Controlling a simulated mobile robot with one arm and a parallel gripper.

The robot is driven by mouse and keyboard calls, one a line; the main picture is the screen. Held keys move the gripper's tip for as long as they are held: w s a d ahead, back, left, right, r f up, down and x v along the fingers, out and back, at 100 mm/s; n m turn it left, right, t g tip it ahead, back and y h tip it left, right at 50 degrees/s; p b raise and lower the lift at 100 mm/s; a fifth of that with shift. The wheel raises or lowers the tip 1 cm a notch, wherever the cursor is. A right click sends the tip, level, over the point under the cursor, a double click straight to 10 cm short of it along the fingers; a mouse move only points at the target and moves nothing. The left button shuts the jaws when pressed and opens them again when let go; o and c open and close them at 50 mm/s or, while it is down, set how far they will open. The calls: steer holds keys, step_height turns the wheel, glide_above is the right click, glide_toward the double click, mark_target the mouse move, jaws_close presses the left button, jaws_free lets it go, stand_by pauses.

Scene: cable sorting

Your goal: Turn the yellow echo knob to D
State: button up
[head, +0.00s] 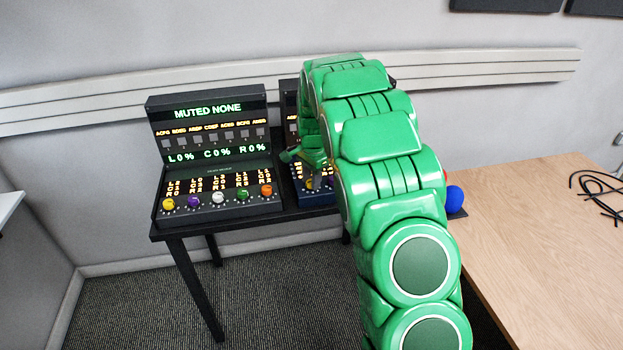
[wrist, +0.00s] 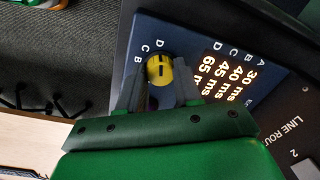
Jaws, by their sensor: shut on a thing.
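The yellow echo knob (wrist: 159,66) sits on a dark blue panel (wrist: 190,38) in the wrist view. Its dark pointer mark shows on its face, and letters D, C and B are printed around it. My gripper (wrist: 160,80) has one finger on each side of the knob and is shut on it. In the head view my green arm hides most of this panel and the gripper. I cannot tell exactly which letter the pointer meets.
A black mixer unit (head: 208,150) with coloured knobs and a "MUTED NONE" display stands left on the black table (head: 258,222). A blue ball-like thing (head: 454,200) is at right beside the wooden table (head: 545,240), which holds black cables (head: 598,190).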

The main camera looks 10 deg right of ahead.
steer(key=o, duration=1)
steer(key=shift+o, duration=0.2)
steer(key=shift+r, duration=0.1)
step_height(320, 180, up, 7)
steer(key=shift+d+f, duration=0.1)
steer(key=shift+s+r, duration=0.15)
steer(key=shift+r, duration=0.25)
